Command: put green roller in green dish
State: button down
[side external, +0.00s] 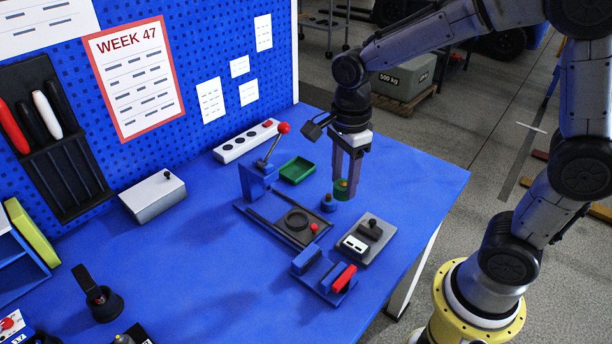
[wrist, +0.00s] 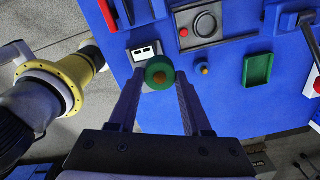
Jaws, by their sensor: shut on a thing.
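The green roller (side external: 342,190) is a short green cylinder with an orange-brown centre on top. My gripper (side external: 346,181) is shut on it and holds it upright above the bench. In the wrist view the roller (wrist: 159,73) sits between the fingertips. The green dish (side external: 298,170) is a shallow rectangular tray on the blue bench, left of and behind my gripper in the side view. It looks empty. In the wrist view the dish (wrist: 258,69) lies to the right of the roller, apart from it.
A small blue post with an orange-brown top (side external: 328,203) stands near the roller. A lever fixture (side external: 256,180) is beside the dish. A dark plate with a ring (side external: 297,220), a grey knobbed block (side external: 367,240) and a red-handled blue fixture (side external: 324,276) stand nearer the front.

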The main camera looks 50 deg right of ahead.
jog(key=w+d+m, duration=0.5)
jog(key=w+d, duration=0.1)
jog(key=w, duration=0.3)
jog(key=m, duration=0.2)
send_near(296, 172)
jog(key=shift+s+a+f, duration=0.1)
jog(key=shift+s+f, duration=0.2)
jog(key=shift+s, duration=0.35)
jog(key=shift+w+f, duration=0.3)
jog(key=shift+f, duration=0.2)
jog(key=shift+w+f, duration=0.25)
jog(key=shift+f, duration=1.45)
jog(key=shift+f, duration=0.2)
jog(key=shift+c, duration=1.7)
grip_release()
